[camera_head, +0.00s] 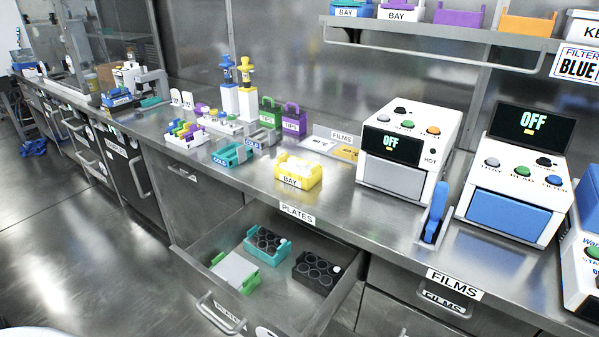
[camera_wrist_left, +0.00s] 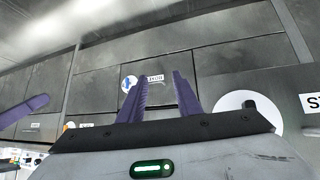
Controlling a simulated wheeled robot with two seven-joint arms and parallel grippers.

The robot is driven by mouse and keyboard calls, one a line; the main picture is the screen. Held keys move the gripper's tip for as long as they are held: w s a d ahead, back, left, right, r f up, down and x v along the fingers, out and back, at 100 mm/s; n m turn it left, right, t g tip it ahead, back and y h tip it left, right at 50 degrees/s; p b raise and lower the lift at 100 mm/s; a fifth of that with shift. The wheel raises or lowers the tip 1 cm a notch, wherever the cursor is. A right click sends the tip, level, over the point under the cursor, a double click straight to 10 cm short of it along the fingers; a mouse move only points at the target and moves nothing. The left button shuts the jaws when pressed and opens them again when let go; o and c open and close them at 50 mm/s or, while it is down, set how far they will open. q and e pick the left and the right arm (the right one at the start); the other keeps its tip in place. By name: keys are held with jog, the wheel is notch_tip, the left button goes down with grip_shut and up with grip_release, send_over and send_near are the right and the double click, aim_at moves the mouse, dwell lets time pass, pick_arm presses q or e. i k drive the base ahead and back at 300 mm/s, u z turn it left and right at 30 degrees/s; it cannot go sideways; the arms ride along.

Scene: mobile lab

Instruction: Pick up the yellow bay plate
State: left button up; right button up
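The yellow bay plate (camera_head: 298,171) sits on the steel counter, behind the open plates drawer. It is a yellow holder labelled BAY with a pale top. No gripper is near it in the head view. My left gripper (camera_wrist_left: 160,88) shows in the left wrist view with its two purple fingers apart and nothing between them. It faces grey cabinet fronts, and the plate is not in that view. My right gripper is in neither view.
The open drawer (camera_head: 190,262) holds a teal plate (camera_head: 266,246), a green-edged plate (camera_head: 235,270) and a black plate (camera_head: 318,272). A white device (camera_head: 408,150) stands right of the yellow plate, and a teal holder (camera_head: 229,155) stands to its left.

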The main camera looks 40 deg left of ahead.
aim_at(303, 174)
jog(key=u, duration=3.3)
jog(key=i, duration=3.3)
jog(key=z, duration=3.45)
